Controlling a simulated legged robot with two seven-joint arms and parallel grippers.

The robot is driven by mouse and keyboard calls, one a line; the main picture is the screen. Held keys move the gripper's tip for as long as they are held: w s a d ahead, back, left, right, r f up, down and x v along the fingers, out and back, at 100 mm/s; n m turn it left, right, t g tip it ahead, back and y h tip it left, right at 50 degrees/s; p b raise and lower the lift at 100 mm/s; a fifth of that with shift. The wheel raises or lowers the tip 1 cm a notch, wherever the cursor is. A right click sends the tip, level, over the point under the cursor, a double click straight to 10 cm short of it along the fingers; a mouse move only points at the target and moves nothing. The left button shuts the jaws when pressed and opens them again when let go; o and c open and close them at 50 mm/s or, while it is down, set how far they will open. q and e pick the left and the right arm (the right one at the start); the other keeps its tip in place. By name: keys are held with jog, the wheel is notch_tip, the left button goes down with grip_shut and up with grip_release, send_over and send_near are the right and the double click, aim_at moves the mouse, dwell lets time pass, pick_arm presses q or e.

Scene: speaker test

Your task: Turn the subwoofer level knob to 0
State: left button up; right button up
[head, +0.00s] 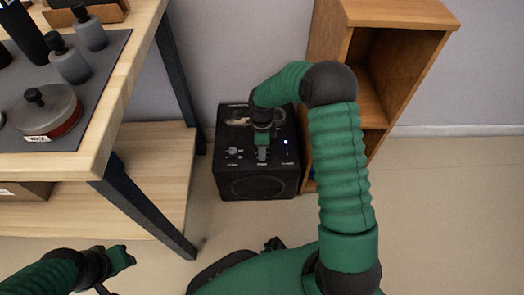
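The black subwoofer (258,186) stands on the floor between the wooden table and the wooden shelf. Its top panel carries small controls, with a light-coloured knob (233,153) on the left and a lit blue-white light (286,142) on the right. My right gripper (262,155) reaches down onto the middle of this panel and covers what lies under it. I cannot tell whether its fingers are open or shut, or whether they touch a knob. My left gripper (122,258) is at the lower left, away from the subwoofer; its finger state is unclear.
The wooden table (140,75) with dark legs is at the left, holding grey bottles (70,62) and a lidded round pot (45,110) on a dark mat. The wooden shelf (330,40) stands right of the subwoofer. The floor (450,210) at the right is clear.

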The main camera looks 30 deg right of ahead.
jog(key=shift+d, duration=0.1)
jog(key=shift+c, duration=0.8)
grip_shut()
